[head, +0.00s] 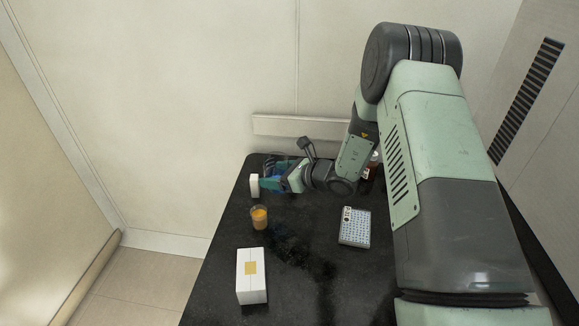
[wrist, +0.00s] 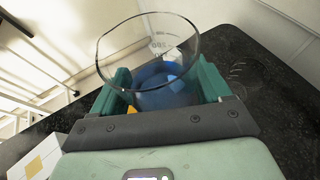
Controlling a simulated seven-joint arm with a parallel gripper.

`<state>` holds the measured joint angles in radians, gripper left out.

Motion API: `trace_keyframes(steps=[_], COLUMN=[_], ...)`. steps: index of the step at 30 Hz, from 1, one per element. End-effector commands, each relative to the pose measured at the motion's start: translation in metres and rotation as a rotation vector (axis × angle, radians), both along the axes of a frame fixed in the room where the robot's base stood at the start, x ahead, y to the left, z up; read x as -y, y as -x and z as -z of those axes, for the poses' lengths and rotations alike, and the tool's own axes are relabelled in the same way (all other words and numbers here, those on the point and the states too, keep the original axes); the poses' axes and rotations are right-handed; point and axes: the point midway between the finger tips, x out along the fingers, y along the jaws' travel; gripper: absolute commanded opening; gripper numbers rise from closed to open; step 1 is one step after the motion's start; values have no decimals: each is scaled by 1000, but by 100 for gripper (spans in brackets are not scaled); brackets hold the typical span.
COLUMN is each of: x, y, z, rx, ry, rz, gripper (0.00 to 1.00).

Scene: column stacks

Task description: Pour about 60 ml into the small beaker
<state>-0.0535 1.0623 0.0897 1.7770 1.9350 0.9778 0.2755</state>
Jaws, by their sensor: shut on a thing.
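My gripper (head: 272,183) is shut on a clear glass beaker with blue liquid (head: 277,167), near the back left of the black table. In the wrist view the teal fingers (wrist: 165,95) press on both sides of this beaker (wrist: 150,45), and the blue liquid sits low in it, with white graduation marks on the glass. Whether its base touches the table is hidden. In the wrist view only an orange patch shows beside the left finger.
A white box with a tan label (head: 251,288) stands at the front left. A small white object (head: 254,185) is just left of my gripper. A grey rack (head: 355,228) lies right of centre, and a brown bottle (head: 368,173) stands behind it. The middle front is clear.

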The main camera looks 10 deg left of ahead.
Motion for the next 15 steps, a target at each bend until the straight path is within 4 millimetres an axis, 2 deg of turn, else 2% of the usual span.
trace_keyframes(steps=[1, 6, 15], x=[-11, -34, -56], y=[-7, -27, -43], z=[-1, -1, 1], rx=[1, 1, 1], ry=[-1, 1, 0], rz=[41, 192, 369], gripper=[39, 39, 39])
